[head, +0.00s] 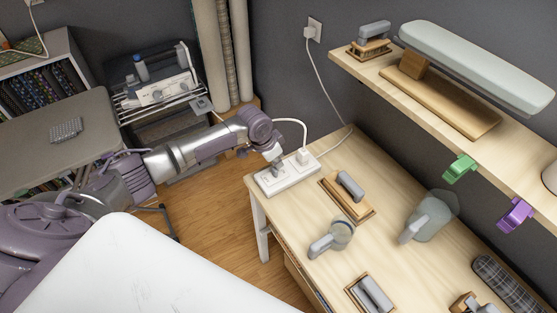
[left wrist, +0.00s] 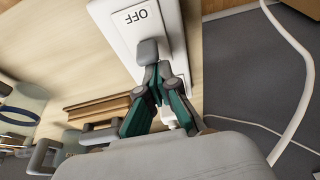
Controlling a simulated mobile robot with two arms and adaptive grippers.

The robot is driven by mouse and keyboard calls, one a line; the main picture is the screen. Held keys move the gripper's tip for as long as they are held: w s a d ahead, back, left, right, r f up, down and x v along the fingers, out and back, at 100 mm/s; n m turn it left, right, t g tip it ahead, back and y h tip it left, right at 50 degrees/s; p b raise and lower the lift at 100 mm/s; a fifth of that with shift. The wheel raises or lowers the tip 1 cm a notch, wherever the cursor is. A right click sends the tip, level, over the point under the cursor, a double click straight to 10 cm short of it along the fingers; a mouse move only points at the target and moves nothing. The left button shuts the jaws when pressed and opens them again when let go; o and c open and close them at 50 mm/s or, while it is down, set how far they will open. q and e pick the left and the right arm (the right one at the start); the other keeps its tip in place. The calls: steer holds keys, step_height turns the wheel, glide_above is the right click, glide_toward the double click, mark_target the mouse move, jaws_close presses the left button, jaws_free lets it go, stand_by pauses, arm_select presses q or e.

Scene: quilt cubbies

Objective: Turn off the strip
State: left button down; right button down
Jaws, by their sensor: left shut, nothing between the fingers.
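In the left wrist view the strip (left wrist: 176,40) shows a switch plate marked "OFF" (left wrist: 136,14). My left gripper (head: 276,169) points down at the left part of the strip. In the left wrist view the gripper (left wrist: 149,52) is shut and empty, its fingertips at the plate just below the "OFF" lettering. I cannot tell whether they touch it. The fingers hide part of the switch. A white plug (head: 303,156) sits in the strip. My right gripper is not in view.
Wooden-based grey tools (head: 350,186) and a clear-headed grey tool (head: 331,237) lie on the table (head: 385,190). A steamer (head: 430,216) stands further right. A shelf (head: 365,68) with a pressing board overhangs the back. The white cord (head: 325,85) runs to a wall outlet.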

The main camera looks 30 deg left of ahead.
arm_select(q)
steer(key=shift+s+a+f+t+h, duration=0.1)
steer(key=shift+s+a+t+h, duration=0.25)
steer(key=shift+t, duration=0.35)
steer(key=shift+w+t+h, duration=0.1)
steer(key=shift+t+h, duration=0.15)
steer(key=shift+t, duration=0.05)
steer(key=shift+d, duration=0.1)
steer(key=shift+r, duration=0.2)
steer(key=shift+r, duration=0.15)
steer(key=shift+r+p, duration=0.6)
steer(key=shift+p, duration=0.35)
